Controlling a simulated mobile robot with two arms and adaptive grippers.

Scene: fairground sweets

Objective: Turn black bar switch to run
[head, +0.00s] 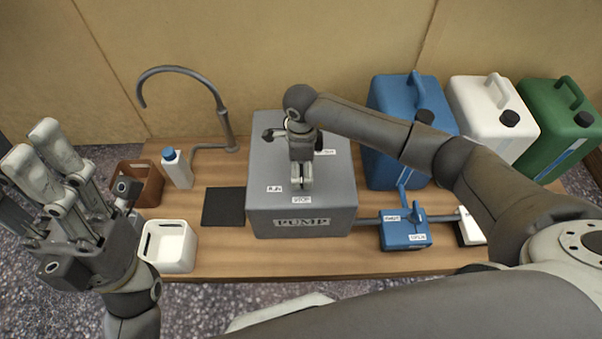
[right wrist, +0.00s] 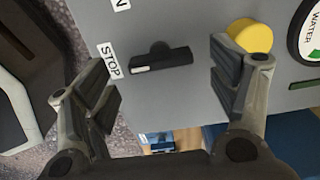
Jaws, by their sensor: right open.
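The black bar switch (right wrist: 160,61) shows in the right wrist view on the grey pump box (head: 262,215). A white mark on its end points toward the STOP label (right wrist: 110,59). My right gripper (head: 301,185) is over the top of the box and hides the switch in the head view. In the right wrist view the right gripper (right wrist: 160,70) is open, one finger on each side of the bar, with gaps at both ends. Another label (right wrist: 121,4), cut off, ends in N. My left gripper (head: 34,146) is open and empty at the left, away from the box.
A yellow knob (right wrist: 248,36) and a WATER dial (right wrist: 309,42) sit near the right finger. A blue valve box (head: 405,232) stands right of the pump. Blue (head: 390,155), white (head: 478,130) and green (head: 548,125) canisters stand behind. A tap (head: 228,125) stands left.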

